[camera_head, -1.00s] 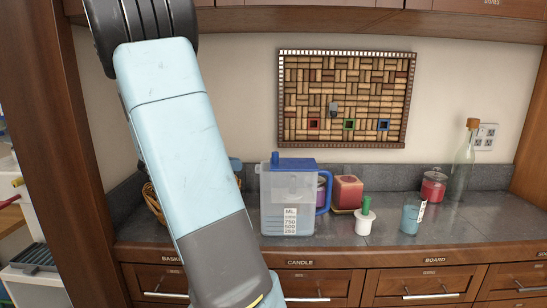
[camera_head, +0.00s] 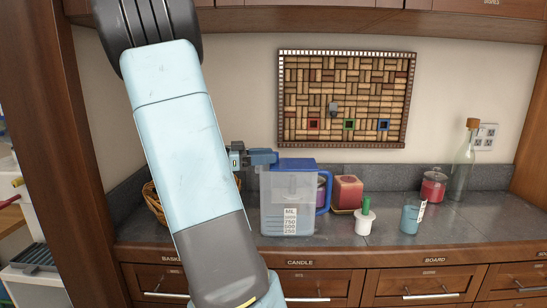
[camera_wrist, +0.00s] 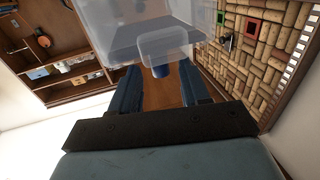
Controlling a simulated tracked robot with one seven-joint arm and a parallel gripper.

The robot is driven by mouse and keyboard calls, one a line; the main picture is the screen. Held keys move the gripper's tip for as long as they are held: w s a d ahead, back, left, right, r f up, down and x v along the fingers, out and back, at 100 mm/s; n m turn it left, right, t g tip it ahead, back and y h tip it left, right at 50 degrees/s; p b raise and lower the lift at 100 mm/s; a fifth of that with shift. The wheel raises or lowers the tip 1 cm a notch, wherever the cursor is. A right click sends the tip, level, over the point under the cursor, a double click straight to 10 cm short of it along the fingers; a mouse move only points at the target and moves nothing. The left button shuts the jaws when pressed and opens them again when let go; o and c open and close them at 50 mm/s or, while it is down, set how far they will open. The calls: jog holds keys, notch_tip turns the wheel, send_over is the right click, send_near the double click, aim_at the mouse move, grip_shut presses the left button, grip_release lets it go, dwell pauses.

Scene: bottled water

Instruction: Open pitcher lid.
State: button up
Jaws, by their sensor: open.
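The clear pitcher (camera_head: 288,212) stands upright on the counter, with a blue handle (camera_head: 323,194) on its right and a blue lid (camera_head: 297,163) lying flat on top. A small blue upright tab rises at the lid's left front corner. My gripper (camera_head: 264,157) is at that corner, level with the tab and partly hiding it. In the wrist view the pitcher (camera_wrist: 130,28) fills the top, and a blue piece, likely the tab (camera_wrist: 161,70), sits between the open fingers (camera_wrist: 159,82). I cannot tell whether the fingers touch it.
Right of the pitcher are a red candle (camera_head: 348,190), a white bottle with a green top (camera_head: 365,218) and a blue cup (camera_head: 412,217). A red jar (camera_head: 433,186) and a corked bottle (camera_head: 463,165) stand farther right. A basket (camera_head: 154,203) is left, behind my arm.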

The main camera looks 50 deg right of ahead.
jog(key=shift+x, duration=1.6)
jog(key=shift+c, duration=0.3)
grip_shut()
